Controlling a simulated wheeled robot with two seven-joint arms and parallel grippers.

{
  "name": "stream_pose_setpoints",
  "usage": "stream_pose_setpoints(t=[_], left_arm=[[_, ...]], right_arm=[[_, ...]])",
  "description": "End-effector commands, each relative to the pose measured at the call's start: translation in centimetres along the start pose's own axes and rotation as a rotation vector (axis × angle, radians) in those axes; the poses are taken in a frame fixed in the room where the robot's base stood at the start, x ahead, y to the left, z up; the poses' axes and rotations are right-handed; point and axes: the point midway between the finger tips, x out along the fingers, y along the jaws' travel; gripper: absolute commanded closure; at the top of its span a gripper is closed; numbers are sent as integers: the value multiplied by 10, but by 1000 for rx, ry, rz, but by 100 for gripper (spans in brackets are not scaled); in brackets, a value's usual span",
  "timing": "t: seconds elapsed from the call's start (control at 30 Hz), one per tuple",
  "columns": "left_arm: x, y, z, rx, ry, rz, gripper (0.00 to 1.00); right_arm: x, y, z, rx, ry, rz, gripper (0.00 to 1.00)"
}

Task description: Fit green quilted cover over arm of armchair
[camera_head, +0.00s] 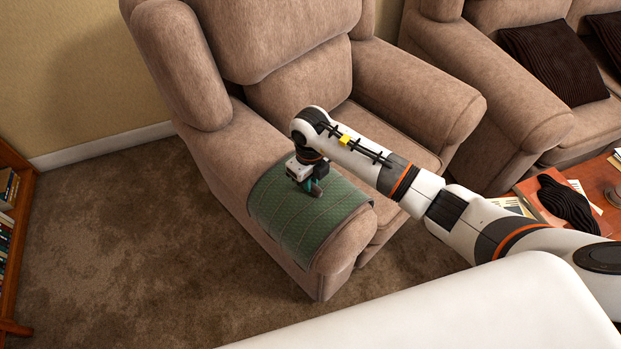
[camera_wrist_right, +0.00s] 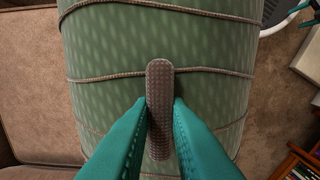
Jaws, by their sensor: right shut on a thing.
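The green quilted cover (camera_head: 299,215) lies draped across the front part of the armchair's near arm (camera_head: 232,158), hanging down its outer side. In the right wrist view the cover (camera_wrist_right: 215,50) shows brown piping lines across it. My right gripper (camera_head: 316,189) is over the cover's top. In the right wrist view its teal fingers (camera_wrist_right: 160,118) are shut on a brown dotted tab (camera_wrist_right: 159,85), which matches the piping and appears to belong to the cover. The cover's underside is hidden. A teal piece in that view's top right corner appears to be my left gripper (camera_wrist_right: 308,12), mostly cut off.
A sofa (camera_head: 510,105) with dark cushions (camera_head: 560,60) stands at the right. A coffee table (camera_head: 592,178) with a dark heaped thing (camera_head: 567,203) is at the right edge. A bookcase (camera_head: 20,220) stands at the left. Carpet (camera_head: 120,240) between is clear.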

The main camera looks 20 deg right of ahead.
Motion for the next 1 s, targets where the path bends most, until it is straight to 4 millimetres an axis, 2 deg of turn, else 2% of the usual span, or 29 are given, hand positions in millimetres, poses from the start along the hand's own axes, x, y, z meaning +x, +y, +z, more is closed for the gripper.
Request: stream_pose_setpoints(t=[0.23,0.27,0.4,0.77,0.87,1.0], left_arm=[[0,0,0,0,1,0,39],[0,0,0,0,1,0,39],[0,0,0,0,1,0,39],[0,0,0,0,1,0,39],[-1,0,0,0,1,0,39],[-1,0,0,0,1,0,39]], right_arm=[[0,0,0,0,1,0,100],[0,0,0,0,1,0,82],[0,0,0,0,1,0,59],[-6,0,0,0,2,1,59],[-19,1,-1,0,5,1,59],[-48,1,-1,0,6,3,59]])
